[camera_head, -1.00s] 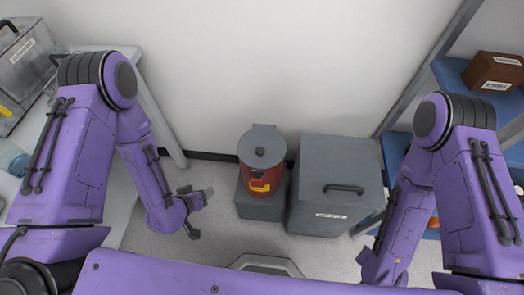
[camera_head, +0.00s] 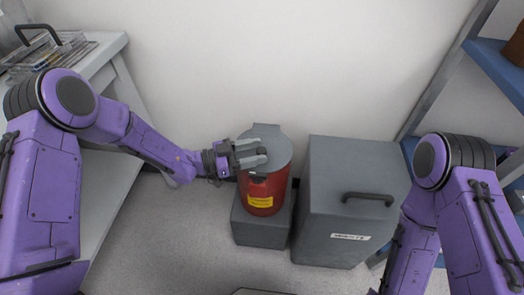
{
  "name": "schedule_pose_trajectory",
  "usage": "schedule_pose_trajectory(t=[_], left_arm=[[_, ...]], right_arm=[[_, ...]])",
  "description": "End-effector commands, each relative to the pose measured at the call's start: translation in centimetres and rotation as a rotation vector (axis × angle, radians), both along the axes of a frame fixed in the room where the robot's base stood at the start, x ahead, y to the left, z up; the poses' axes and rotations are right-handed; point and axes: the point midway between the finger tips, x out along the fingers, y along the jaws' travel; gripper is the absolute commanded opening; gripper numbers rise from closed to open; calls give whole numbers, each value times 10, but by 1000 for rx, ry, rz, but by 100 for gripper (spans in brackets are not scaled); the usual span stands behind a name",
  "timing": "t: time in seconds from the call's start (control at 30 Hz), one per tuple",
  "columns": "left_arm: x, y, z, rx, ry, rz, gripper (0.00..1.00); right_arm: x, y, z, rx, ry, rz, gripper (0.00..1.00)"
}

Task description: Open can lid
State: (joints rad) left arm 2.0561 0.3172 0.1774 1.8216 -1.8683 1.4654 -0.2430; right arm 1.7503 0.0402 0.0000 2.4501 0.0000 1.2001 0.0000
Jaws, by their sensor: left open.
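A red can (camera_head: 265,195) with a yellow label stands upright on a grey block (camera_head: 262,231) by the wall. Its round grey lid (camera_head: 279,146) sits flat and closed on top, with a hinge-like tab at the back. My left gripper (camera_head: 255,155) is over the left and middle part of the lid, its fingers pointing right. It is open, with the fingers close to the lid's centre, and it hides part of the lid. I cannot tell whether the fingers touch the lid. My right arm comes in at the right, but its gripper is out of view.
A grey bin (camera_head: 330,195) with a dark handle stands just right of the can. Blue shelving (camera_head: 495,70) is at the right. Floor is free in front of the can.

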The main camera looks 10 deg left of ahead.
Motion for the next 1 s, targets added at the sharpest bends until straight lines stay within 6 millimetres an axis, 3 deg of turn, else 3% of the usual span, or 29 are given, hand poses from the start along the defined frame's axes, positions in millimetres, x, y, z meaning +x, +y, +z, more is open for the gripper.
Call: schedule_pose_trajectory(t=[0.2, 0.43, 0.47, 0.6, 0.63, 0.83, 1.0], left_arm=[[9, -22, -1, 0, 1, 0, 54], [10, -23, 0, -1, 2, 1, 54], [10, -23, 0, -1, 2, 1, 50], [9, -23, 0, 0, 2, 1, 5], [9, -23, 0, 0, 2, 1, 0], [10, -23, 2, -1, 12, 1, 0], [12, -23, 13, 2, 64, 1, 0]], right_arm=[[0, 0, -1, 0, 0, 0, 43], [0, 0, -1, 0, 0, 0, 43], [0, 0, -1, 0, 0, 0, 43], [0, 0, -1, 0, 0, 0, 43], [0, 0, -1, 0, 0, 0, 43], [0, 0, 2, 0, 0, 0, 43], [0, 0, 16, 0, 0, 0, 43]])
